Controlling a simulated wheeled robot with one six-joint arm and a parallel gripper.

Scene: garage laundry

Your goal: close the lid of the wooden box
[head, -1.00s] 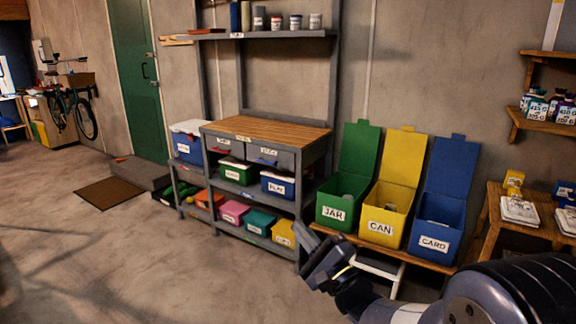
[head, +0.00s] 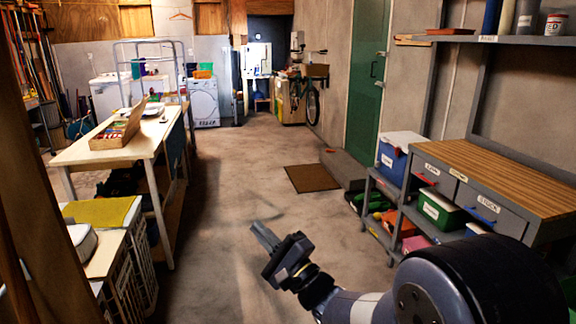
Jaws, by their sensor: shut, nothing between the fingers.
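A wooden box (head: 122,133) stands on the long pale table (head: 78,153) at the left in the head view. Its lid appears raised, and small coloured things show inside it. My gripper (head: 262,236) is shut and empty. It hangs over open floor at the lower middle, well apart from the box and to the right of the table.
Clear concrete floor (head: 225,190) runs down the middle, with a brown mat (head: 312,178) farther on. A grey workbench (head: 500,180) stands at the right. Crates with a yellow cover (head: 98,212) stand at the near left. A washing machine (head: 203,102) is at the back.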

